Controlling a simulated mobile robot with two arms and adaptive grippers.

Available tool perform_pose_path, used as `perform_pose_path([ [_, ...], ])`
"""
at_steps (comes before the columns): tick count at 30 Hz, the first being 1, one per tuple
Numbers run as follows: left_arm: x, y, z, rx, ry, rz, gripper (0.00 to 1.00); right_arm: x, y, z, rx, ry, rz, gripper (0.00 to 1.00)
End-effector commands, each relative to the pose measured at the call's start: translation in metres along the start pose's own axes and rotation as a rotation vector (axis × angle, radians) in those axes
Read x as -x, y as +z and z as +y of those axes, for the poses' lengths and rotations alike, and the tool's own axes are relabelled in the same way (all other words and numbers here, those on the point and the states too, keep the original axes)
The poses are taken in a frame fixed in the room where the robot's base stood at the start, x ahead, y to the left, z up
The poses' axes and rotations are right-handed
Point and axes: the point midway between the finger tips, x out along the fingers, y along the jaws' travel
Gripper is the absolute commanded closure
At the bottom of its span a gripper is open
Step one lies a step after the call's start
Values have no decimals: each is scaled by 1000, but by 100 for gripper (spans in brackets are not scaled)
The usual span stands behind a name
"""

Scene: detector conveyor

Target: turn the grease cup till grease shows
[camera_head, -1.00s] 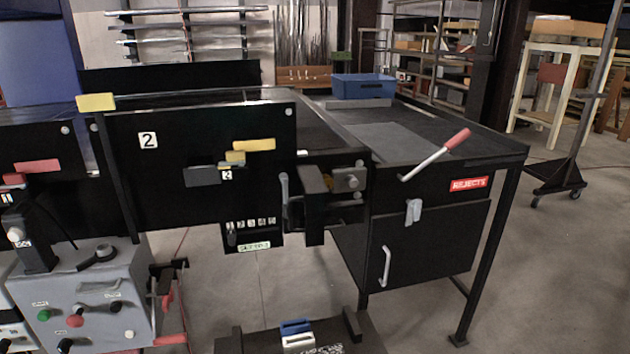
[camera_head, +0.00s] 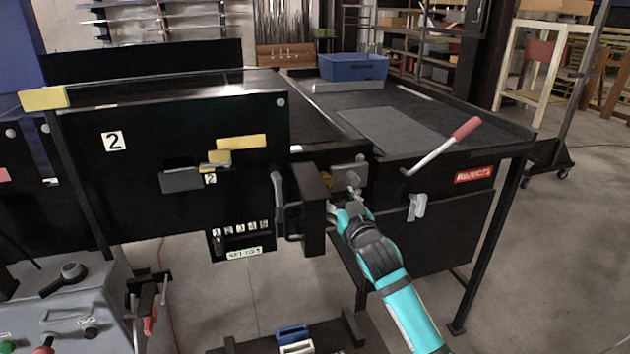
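A grey metal plate (camera_head: 348,172) with small fittings sits at the end of the conveyor, between the number 2 panel and the rejects table. A small brass-yellow part (camera_head: 326,177) shows beside it, partly behind a black upright block (camera_head: 309,207). I cannot tell for sure which small part is the grease cup, and no grease is visible. My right gripper (camera_head: 343,203), on a turquoise arm from the lower right, is just below the plate and covers the lower fittings. Its fingers are too small and overlapped to tell whether they are open or touching anything. My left gripper is out of view.
A black panel marked 2 (camera_head: 135,175) stands to the left. A blue bin (camera_head: 353,67) stands behind. A grey control box (camera_head: 75,310) is at lower left.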

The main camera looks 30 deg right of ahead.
Motion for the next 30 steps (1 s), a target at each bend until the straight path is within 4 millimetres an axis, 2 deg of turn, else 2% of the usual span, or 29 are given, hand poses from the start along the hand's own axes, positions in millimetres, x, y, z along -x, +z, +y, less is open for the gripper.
perform_pose_path([
  [13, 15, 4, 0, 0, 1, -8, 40, -62, -1, 0, 0, 0, -1, 40],
  [18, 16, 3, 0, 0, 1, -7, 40, -71, 1, 0, 1, -1, -2, 40],
  [25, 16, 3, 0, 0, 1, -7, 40, -72, 1, -1, 2, -2, -1, 40],
  [30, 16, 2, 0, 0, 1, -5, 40, -72, 1, -1, 1, -1, -2, 61],
])
